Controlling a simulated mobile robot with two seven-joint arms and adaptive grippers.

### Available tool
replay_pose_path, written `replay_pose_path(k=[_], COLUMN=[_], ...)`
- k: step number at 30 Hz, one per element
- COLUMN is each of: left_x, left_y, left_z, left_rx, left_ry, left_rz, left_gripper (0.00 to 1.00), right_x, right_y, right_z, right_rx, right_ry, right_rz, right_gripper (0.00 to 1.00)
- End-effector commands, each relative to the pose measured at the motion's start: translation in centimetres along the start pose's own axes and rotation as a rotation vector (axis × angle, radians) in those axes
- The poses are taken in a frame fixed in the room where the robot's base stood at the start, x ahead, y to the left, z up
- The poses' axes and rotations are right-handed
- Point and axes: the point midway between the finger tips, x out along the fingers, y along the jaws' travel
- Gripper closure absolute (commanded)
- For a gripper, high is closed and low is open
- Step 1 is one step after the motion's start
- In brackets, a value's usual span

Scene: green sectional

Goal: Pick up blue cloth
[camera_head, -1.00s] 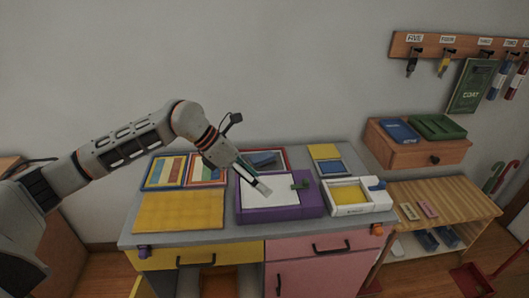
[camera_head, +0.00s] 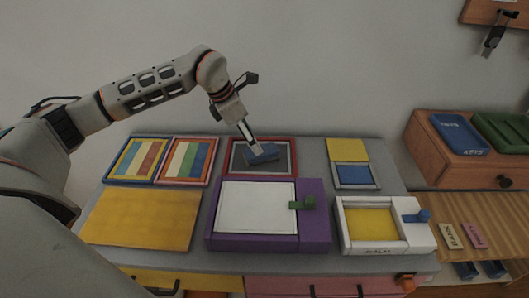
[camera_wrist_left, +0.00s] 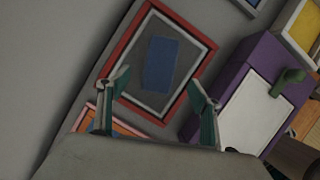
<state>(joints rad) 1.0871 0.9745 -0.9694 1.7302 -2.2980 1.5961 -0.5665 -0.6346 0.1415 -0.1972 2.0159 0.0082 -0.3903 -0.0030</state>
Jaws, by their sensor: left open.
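The blue cloth (camera_head: 264,153) lies in the red-framed grey tray (camera_head: 231,158) at the back of the table, behind the purple box. In the left wrist view it is a flat blue rectangle (camera_wrist_left: 161,64) inside the red frame (camera_wrist_left: 192,32). My left gripper (camera_head: 249,145) points down over the tray and partly overlaps the cloth in the head view. In the wrist view its fingers (camera_wrist_left: 158,84) are spread wide and empty, with the cloth ahead between them. Whether a fingertip touches the cloth cannot be told. My right gripper is in neither view.
A purple box (camera_head: 315,232) with a white panel and green handle stands in front of the tray. Striped framed boards (camera_head: 163,180) and a yellow mat (camera_head: 140,218) lie left. A white box (camera_head: 384,246) and blue-panelled tray (camera_head: 355,187) stand right. The wall is behind.

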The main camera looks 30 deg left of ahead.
Motion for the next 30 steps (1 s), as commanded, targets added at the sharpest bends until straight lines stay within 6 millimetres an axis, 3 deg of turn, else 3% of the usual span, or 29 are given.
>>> replay_pose_path(k=[8,15,23,28,30], left_x=[2.5,6.0,6.3,6.3,6.4], left_y=[-0.1,-0.1,0.0,0.0,0.0], left_z=[0.1,0.2,0.3,0.3,0.3], left_rx=[0.0,-0.001,0.0,0.0,0.0], left_ry=[0.001,0.002,-0.001,0.0,0.0], left_rz=[-0.003,-0.005,-0.001,-0.001,-0.001], left_gripper=[0.35,0.35,0.35,0.74,0.74], right_x=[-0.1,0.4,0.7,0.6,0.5], right_y=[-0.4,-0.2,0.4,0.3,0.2], right_z=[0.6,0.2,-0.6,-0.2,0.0], right_rx=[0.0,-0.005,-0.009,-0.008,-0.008], right_ry=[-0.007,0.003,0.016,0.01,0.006], right_rz=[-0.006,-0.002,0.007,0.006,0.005], right_gripper=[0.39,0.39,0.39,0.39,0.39])
